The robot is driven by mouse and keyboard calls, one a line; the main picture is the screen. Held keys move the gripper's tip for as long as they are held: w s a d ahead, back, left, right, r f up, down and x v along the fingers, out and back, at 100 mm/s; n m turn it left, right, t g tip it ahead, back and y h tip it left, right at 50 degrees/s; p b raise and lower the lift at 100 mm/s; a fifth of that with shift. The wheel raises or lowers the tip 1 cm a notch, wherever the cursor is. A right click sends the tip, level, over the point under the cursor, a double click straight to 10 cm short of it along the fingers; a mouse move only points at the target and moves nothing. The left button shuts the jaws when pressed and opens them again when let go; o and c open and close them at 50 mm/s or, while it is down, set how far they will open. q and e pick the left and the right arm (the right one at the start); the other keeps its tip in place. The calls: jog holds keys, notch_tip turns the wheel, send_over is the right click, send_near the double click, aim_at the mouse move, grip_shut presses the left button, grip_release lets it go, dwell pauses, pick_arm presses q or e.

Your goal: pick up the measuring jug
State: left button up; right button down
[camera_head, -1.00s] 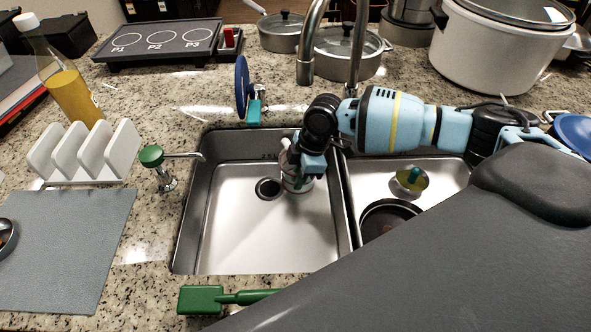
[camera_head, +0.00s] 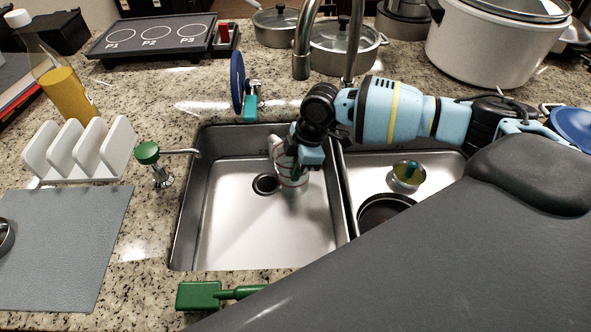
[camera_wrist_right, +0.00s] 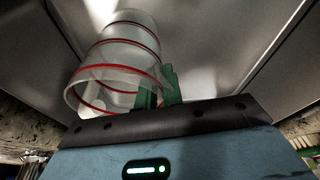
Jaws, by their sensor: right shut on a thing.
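The measuring jug (camera_head: 291,172) is clear with red bands and is in the left basin of the sink, below my right gripper (camera_head: 306,160). In the right wrist view the jug (camera_wrist_right: 112,62) lies along the picture with its rim toward the camera. The green fingers of my right gripper (camera_wrist_right: 158,92) are shut on the jug's near right side, at its wall or handle; I cannot tell which. The head view does not show clearly whether the jug touches the basin floor. My left gripper is not in view.
The steel left basin (camera_head: 225,225) has walls close around the jug. The right basin holds a dark pan (camera_head: 384,212) and a lidded item (camera_head: 407,175). The faucet (camera_head: 303,60) stands behind. A soap pump (camera_head: 150,155), white rack (camera_head: 80,155) and green-handled tool (camera_head: 200,295) surround the sink.

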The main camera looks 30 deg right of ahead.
notch_tip(320, 180, up, 2)
jog(key=shift+s+a+r, duration=0.1)
jog(key=shift+a+r, duration=0.05)
jog(key=shift+r, duration=0.1)
jog(key=s+a+r, duration=0.1)
jog(key=s+a, duration=0.8)
jog(key=s, duration=0.3)
jog(key=shift+a+r+p, duration=0.2)
jog(key=shift+a+p, duration=0.2)
jog(key=shift+p, duration=0.05)
jog(key=shift+s, duration=0.1)
dwell(0.4)
